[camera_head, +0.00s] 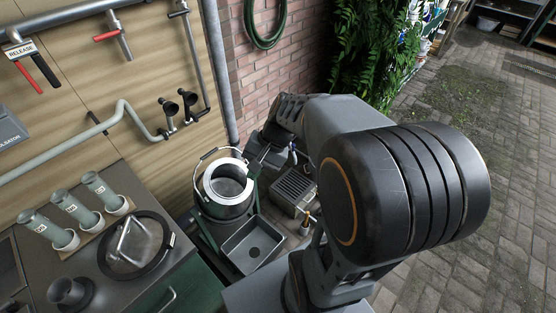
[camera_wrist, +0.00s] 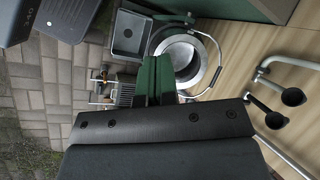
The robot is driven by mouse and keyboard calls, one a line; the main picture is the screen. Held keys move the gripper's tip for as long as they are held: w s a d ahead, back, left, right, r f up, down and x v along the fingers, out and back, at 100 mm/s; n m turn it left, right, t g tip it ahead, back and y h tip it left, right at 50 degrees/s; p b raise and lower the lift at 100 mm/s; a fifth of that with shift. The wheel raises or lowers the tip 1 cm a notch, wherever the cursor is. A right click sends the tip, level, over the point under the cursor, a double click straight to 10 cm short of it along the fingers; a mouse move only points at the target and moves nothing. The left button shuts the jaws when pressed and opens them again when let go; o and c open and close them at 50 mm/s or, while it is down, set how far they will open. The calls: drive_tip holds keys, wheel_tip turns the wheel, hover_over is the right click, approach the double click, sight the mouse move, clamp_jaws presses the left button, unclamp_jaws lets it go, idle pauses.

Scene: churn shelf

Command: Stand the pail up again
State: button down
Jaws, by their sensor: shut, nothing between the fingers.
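The pail (camera_head: 226,207) is a dark vessel with a wide, bright metal rim and a thin wire handle. In the head view it stands left of my gripper (camera_head: 256,163), its mouth facing up, and looks upright; a slight tilt is hard to rule out. The handle arcs above the rim on the far left side. In the wrist view my gripper's green fingers (camera_wrist: 154,80) are together and empty. The pail's rim (camera_wrist: 206,76) shows just right of them there, partly hidden by them. I cannot tell whether the fingers touch it.
A grey square basin (camera_head: 252,244) sits in front of the pail, and a grated metal box (camera_head: 292,191) stands to its right. A counter (camera_head: 84,269) with several grey tubes and a round lid is at left. A pipe and brick wall (camera_head: 273,82) stand behind. Open paving lies right.

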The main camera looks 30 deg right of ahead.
drive_tip(key=w+d+f+m+t+y+b, duration=0.3)
drive_tip(key=w+d+f+m+y+b, duration=0.15)
drive_tip(key=f+m, duration=0.2)
drive_tip(key=w+d+f+m+t+y+b, duration=0.3)
drive_tip(key=w+d+f+m, duration=0.2)
drive_tip(key=f, duration=0.3)
drive_tip(key=w+d+f+m+t+h+b, duration=0.2)
drive_tip(key=d+f+m+t+h+b, duration=0.25)
drive_tip(key=d+f+m+t, duration=0.85)
drive_tip(key=w+a+r+n+g+p, duration=0.1)
drive_tip(key=w+a+r, duration=0.3)
drive_tip(key=w, duration=0.7)
drive_tip(key=shift+a+n+g+y, duration=0.35)
drive_tip(key=shift+n+g, duration=0.15)
drive_tip(key=shift+n, duration=0.35)
